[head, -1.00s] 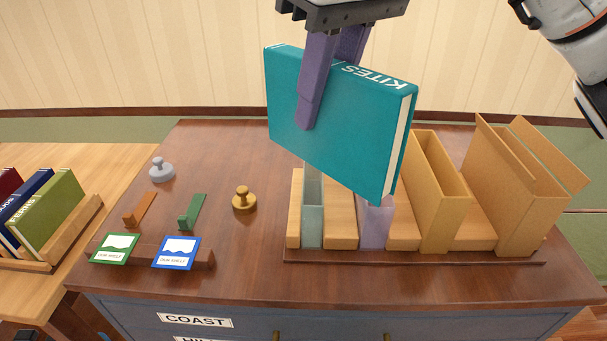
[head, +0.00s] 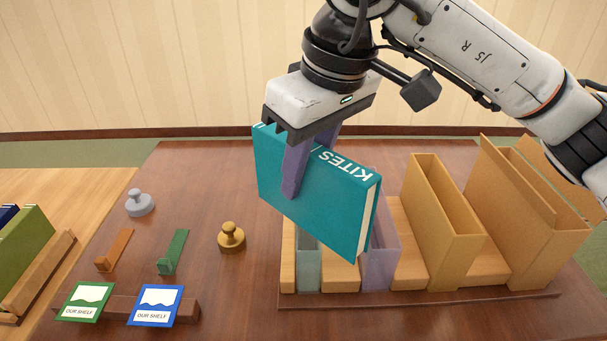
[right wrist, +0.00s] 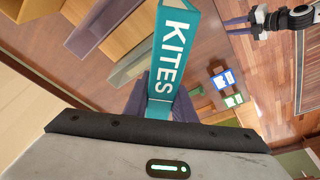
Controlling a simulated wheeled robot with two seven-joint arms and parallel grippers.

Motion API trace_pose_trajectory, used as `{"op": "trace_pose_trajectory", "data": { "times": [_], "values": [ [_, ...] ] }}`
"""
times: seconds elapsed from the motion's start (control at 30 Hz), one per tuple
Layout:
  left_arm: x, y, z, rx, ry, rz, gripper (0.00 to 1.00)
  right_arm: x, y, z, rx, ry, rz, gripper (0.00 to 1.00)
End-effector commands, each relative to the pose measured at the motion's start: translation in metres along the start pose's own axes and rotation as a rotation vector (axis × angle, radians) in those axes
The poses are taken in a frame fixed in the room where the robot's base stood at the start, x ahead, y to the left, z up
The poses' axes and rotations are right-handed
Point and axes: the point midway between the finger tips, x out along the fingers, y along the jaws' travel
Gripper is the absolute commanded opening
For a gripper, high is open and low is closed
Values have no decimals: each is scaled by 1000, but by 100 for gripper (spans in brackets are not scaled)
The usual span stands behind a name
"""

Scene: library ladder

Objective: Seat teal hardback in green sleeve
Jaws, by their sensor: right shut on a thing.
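The teal hardback (head: 320,200), lettered KITES, hangs tilted in my right gripper (head: 292,188), whose purple fingers are shut on it near its left end. It also shows in the right wrist view (right wrist: 172,45). The pale green sleeve (head: 308,268) stands in the rack, partly hidden behind the book. The book's lower right end overlaps the clear purple sleeve (head: 384,262) in the picture; I cannot tell whether they touch. My left gripper (right wrist: 237,25) shows only in the right wrist view, small, with its fingers apart and empty.
The rack (head: 420,298) also holds wooden blocks, a tan sleeve (head: 455,255) and a wide cardboard box (head: 530,225). A brass weight (head: 231,238), a grey weight (head: 139,203) and two card signs (head: 155,305) stand left.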

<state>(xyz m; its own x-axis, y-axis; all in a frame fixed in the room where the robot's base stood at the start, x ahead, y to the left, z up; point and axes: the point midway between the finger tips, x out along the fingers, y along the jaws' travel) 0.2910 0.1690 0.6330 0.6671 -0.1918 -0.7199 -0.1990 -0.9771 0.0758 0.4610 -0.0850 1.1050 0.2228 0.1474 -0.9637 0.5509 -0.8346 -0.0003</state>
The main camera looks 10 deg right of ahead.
Motion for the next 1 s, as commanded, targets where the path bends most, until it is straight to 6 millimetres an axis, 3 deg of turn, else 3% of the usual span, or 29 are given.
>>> {"op": "trace_pose_trajectory", "data": {
  "times": [0.3, 0.53, 0.57, 0.67, 1.0],
  "values": [
    [2, -1, -10, 3, 20, -1, 31, 8, 0, 2, 0, 5, -1, 0],
    [7, -1, -5, 4, 18, 0, 31, 15, 0, 4, -1, 4, -1, 0],
    [7, -1, -5, 4, 17, 0, 31, 15, 0, 4, -1, 2, -1, 25],
    [6, -1, -5, 5, 15, 0, 31, 14, 0, 4, -1, 2, -1, 42],
    [2, 0, -4, 3, 9, 1, 31, 11, 0, 3, -1, 2, -1, 42]
  ]
}}
